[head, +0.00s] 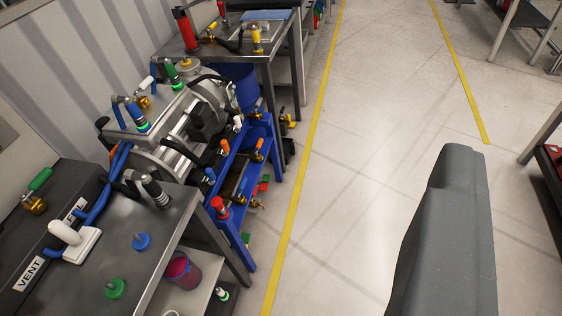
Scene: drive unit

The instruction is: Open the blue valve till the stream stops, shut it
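Several blue-handled parts show, and I cannot tell which is the task's blue valve. A small blue-handled valve (210,175) is on the front of the blue rack. Blue handles (137,116) with a green-lit ring stand on top of the metal drive unit (190,135). A blue round knob (141,241) lies on the near bench. No stream of liquid can be made out. A grey part of my gripper (450,225) rises at the lower right, over the floor and well apart from the valves. Its fingertips cannot be told apart.
The near bench (180,225) bears a white-handled part (70,238), a green knob (115,288) and a VENT label. A red bucket (182,270) sits below it. A blue rack (255,185) holds several valves. Clear floor (365,120) lies right of the yellow line.

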